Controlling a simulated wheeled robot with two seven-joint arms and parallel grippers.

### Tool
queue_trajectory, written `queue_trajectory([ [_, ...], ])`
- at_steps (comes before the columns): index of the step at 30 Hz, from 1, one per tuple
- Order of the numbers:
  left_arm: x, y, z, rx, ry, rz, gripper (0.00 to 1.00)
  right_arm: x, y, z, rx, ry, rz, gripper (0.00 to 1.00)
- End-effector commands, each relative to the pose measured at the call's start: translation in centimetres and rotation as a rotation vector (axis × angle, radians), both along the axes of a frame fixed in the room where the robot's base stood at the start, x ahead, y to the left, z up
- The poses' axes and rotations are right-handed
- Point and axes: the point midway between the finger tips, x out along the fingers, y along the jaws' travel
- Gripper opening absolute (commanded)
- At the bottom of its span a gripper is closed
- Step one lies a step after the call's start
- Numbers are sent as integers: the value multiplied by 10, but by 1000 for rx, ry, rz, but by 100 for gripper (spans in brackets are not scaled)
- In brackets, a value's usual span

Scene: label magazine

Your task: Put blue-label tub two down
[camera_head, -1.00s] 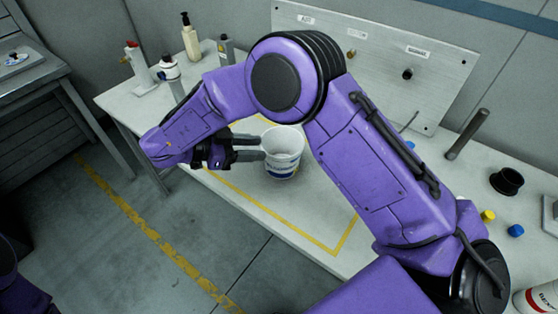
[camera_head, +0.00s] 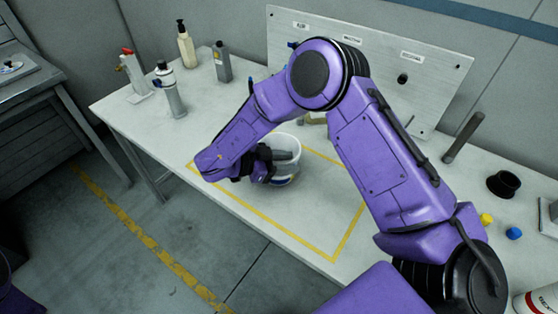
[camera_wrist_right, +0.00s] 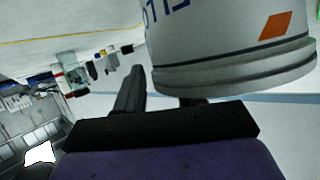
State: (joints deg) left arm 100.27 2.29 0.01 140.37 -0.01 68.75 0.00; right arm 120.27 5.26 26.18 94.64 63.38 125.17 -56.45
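The white tub (camera_head: 289,177) is inside the yellow outline on the bench, open end up, partly covered by my right gripper (camera_head: 281,163). In the right wrist view the tub (camera_wrist_right: 232,52) fills the upper right, with blue lettering and an orange square. There my right gripper (camera_wrist_right: 163,88) shows one finger left of the tub and the other mostly hidden behind its ridged rim. The fingers stand apart; a firm grip on the tub wall does not show. Whether the tub rests on the bench is hard to see. My left gripper is out of view.
The bench (camera_head: 140,112) holds a pump bottle (camera_head: 186,46), a grey bottle (camera_head: 222,62) and a spray can (camera_head: 170,92) at the back left. A labelled panel (camera_head: 440,75) stands behind. A post (camera_head: 462,137) and a black cup (camera_head: 505,183) are at right. The outline's front part is clear.

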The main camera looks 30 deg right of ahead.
Motion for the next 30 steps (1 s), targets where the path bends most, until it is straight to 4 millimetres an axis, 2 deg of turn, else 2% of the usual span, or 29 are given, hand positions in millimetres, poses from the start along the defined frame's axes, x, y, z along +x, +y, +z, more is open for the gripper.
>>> queue_trajectory([
  [3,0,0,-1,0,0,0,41,0,0,0,0,0,1,38],
  [4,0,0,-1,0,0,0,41,0,1,0,0,0,1,32],
  [7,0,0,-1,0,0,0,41,0,1,0,0,0,1,0],
  [22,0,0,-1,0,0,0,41,1,1,4,-1,-2,0,0],
  [25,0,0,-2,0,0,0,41,1,1,14,0,-5,0,0],
  [28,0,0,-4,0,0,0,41,0,2,35,-2,-6,2,0],
  [30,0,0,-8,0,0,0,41,-6,17,51,-2,-7,5,0],
])
